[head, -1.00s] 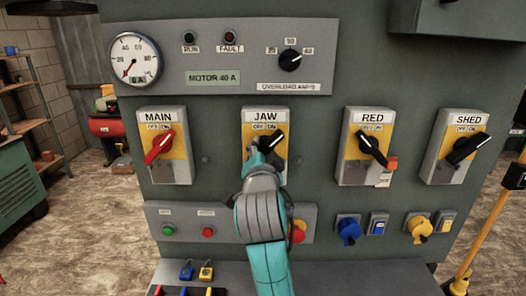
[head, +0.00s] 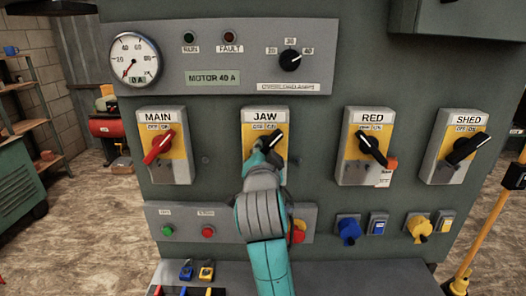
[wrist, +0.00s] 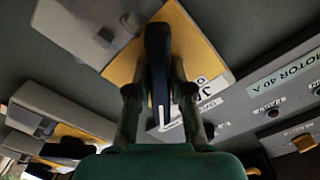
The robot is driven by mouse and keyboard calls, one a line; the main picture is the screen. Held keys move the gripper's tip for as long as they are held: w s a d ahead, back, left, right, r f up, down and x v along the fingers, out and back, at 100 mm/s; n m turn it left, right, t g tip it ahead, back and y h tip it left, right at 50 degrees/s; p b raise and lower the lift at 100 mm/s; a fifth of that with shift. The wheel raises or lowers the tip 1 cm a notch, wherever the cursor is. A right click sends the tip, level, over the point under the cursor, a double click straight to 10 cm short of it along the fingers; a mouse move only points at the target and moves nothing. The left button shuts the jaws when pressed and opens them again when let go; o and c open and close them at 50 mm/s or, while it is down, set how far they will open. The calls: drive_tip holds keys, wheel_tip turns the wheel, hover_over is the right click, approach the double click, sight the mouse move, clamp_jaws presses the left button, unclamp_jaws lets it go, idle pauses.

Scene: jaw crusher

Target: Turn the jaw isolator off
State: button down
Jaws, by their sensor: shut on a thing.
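The jaw isolator (head: 265,116) is a grey box with a yellow plate, labelled JAW with OFF at left and ON at right. Its black handle (head: 276,137) points up and right, toward the ON side. My gripper (head: 263,157) is at the handle from below and partly hides its lower end. In the wrist view the dark handle (wrist: 158,58) stands between the two fingers of my gripper (wrist: 159,98), which is shut on it. Part of the JAW label (wrist: 212,92) shows beside the fingers.
The MAIN isolator (head: 159,116) with a red handle is to the left. The RED isolator (head: 370,117) and SHED isolator (head: 467,119) are to the right. A button strip (head: 185,210) is below, partly behind my arm. A gauge (head: 133,60) is at upper left.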

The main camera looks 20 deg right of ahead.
drive_tip(key=n, duration=0.4)
drive_tip(key=shift+d+f+n, duration=0.1)
drive_tip(key=shift+d+n, duration=0.05)
drive_tip(key=shift+n, duration=0.25)
drive_tip(key=n, duration=0.4)
drive_tip(key=shift+s+d, duration=0.1)
drive_tip(key=n, duration=0.5)
drive_tip(key=shift+d, duration=0.1)
drive_tip(key=shift+d+n, duration=0.1)
drive_tip(key=shift+n, duration=1.7)
drive_tip(key=c, duration=1)
unclamp_jaws()
drive_tip(key=shift+c, duration=0.2)
drive_tip(key=shift+s, duration=0.1)
